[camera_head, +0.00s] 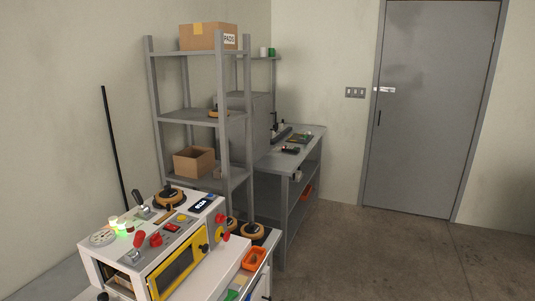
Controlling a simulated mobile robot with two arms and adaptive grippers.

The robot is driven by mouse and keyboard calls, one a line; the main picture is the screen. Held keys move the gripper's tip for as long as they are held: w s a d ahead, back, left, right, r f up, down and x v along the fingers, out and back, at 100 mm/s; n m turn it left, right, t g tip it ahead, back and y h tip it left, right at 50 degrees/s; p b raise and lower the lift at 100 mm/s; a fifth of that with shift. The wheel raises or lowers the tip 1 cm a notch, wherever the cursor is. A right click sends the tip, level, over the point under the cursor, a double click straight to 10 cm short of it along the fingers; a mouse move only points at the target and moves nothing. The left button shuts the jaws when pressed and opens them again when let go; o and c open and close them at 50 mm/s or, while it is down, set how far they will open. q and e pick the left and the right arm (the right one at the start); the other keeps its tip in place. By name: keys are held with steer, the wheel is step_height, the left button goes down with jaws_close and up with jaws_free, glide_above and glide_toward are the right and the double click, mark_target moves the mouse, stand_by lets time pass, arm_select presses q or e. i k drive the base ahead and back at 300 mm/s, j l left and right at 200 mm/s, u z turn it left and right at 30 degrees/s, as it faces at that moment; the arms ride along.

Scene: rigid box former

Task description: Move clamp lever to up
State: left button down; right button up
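A white box-former machine (220,244) stands at the lower left, partly cut off by the bottom edge. On its top are a lever with a red grip (139,240) near the front left and a lever with a dark grip (138,197) farther back. Both stick up at a slant. I cannot read a label that tells which is the clamp lever. A red knob (156,239), a small lit display (201,204) and a glowing green light (121,232) are also on top. Neither of my grippers is in view.
A grey shelf rack (184,114) with cardboard boxes stands behind the machine. A grey workbench (270,159) is beyond it. An orange bin (254,258) sits right of the machine. A thin black pole (115,150) stands at the left wall. The floor (400,255) toward the grey door (430,110) is clear.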

mark_target(139, 236)
steer(key=k+j+u, duration=0.1)
steer(key=u, duration=0.25)
steer(key=k+j+u, duration=0.1)
steer(key=u, duration=0.3)
steer(key=i, duration=0.65)
